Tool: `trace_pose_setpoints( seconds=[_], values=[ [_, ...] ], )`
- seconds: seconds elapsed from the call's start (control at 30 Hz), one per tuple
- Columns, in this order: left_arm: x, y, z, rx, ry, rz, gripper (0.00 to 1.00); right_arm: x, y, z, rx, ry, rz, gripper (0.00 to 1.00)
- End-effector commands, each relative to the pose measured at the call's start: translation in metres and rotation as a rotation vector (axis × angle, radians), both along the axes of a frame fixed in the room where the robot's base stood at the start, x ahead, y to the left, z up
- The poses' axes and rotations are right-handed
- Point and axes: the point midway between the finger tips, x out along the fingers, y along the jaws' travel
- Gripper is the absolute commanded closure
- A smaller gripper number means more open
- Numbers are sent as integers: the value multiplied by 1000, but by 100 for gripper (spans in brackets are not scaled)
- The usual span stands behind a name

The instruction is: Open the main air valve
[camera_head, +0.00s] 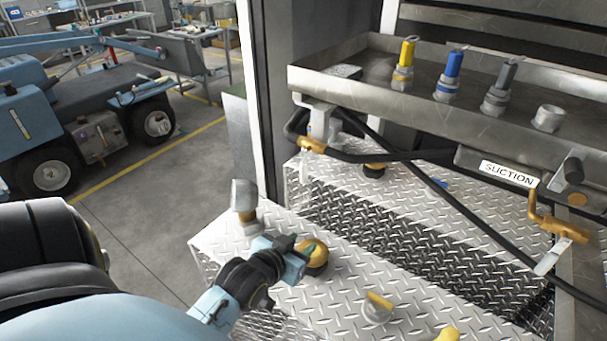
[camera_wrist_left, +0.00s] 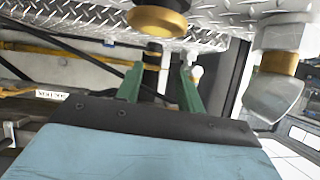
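No label in view names a main air valve, so I cannot tell which fitting it is. A grey-handled fitting with a brass neck (camera_head: 244,202) stands at the left corner of the tread-plate deck; it is at the right of the left wrist view (camera_wrist_left: 277,92). A round brass cap (camera_head: 317,262) sits on the deck close to my left gripper (camera_head: 297,247); it is at the top of the left wrist view (camera_wrist_left: 158,22). My left gripper's green fingers (camera_wrist_left: 160,85) are apart, with nothing visibly held between them. My right gripper is out of view.
A metal tray (camera_head: 345,98) with yellow, blue and grey nozzles hangs above. A yellow hose fitting (camera_head: 313,146) and an orange fitting (camera_head: 555,228) near the SUCTION label (camera_head: 508,174) sit beyond. Black hoses cross the deck. A yellow-topped cap (camera_head: 378,307) lies nearer.

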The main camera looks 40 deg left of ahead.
Motion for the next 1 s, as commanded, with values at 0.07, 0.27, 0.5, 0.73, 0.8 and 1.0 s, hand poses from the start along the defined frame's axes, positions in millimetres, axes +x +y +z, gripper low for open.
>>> trace_pose_setpoints(
  seconds=[0.07, 0.27, 0.5, 0.73, 0.8, 1.0],
  values=[
    [13, 22, 12, 11, -123, 45, 62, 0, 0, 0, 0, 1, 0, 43],
    [24, 64, 42, 46, -377, 124, 62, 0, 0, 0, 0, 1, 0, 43],
    [30, 80, 54, 65, -470, 150, 62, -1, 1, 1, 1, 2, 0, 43],
    [67, 91, 55, 65, -472, 149, 62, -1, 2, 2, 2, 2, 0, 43],
    [81, 96, 56, 66, -472, 149, 62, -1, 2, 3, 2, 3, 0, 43],
    [120, 108, 55, 65, -470, 149, 62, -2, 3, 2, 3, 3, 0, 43]
  ],
)
